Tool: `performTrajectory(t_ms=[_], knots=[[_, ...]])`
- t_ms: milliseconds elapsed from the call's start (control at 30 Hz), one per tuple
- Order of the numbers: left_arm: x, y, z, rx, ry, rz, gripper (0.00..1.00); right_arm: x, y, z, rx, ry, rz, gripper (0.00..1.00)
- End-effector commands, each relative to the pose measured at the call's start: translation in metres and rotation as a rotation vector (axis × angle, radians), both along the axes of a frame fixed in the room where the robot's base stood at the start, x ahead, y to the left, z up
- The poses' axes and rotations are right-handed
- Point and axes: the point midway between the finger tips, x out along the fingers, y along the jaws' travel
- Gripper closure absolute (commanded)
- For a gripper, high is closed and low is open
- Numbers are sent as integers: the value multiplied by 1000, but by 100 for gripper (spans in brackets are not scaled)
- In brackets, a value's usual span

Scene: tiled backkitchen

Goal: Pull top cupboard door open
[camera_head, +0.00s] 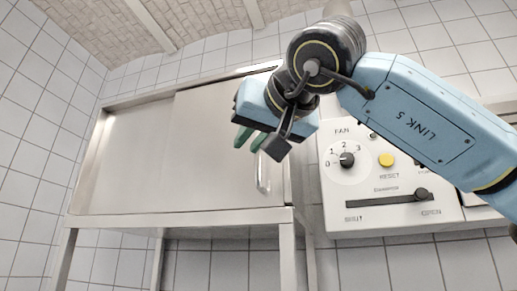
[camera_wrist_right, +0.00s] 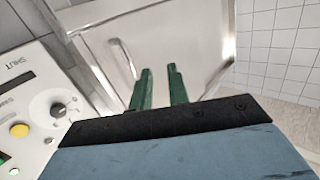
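The cupboard (camera_head: 130,160) is a pale metal box on legs, left of centre in the head view. Its right-hand door (camera_head: 228,160) carries a vertical bar handle (camera_head: 263,174) near the right edge, and the door looks shut. My right gripper (camera_head: 247,139) is in front of the door's upper right, above and left of the handle. In the right wrist view its two green fingers (camera_wrist_right: 160,85) stand apart with nothing between them. The handle (camera_wrist_right: 122,58) shows there to the left of the fingers, apart from them. My left gripper is not in view.
A white control panel (camera_head: 345,215) with a fan dial (camera_head: 347,160), a yellow reset button (camera_head: 386,160) and a slider (camera_head: 421,194) is on the wall right of the cupboard, close beneath my right arm. Tiled wall (camera_head: 35,130) lies to the left.

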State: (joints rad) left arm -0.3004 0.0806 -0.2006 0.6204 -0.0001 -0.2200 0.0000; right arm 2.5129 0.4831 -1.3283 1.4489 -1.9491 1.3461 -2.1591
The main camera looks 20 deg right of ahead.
Motion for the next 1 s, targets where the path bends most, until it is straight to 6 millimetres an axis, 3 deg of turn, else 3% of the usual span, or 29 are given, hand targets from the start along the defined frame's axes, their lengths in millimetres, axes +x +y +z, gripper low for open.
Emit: performTrajectory(t_ms=[100,267,467,800,1000], knots=[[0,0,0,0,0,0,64,-20,-30,27,-50,-58,-120,83],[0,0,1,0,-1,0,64,-23,-44,37,-73,-76,-175,83],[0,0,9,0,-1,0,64,8,-44,38,-73,-72,-175,83],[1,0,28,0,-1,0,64,78,-44,38,-71,-73,-172,83],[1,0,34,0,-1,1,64,100,-43,38,-72,-75,-170,83]])
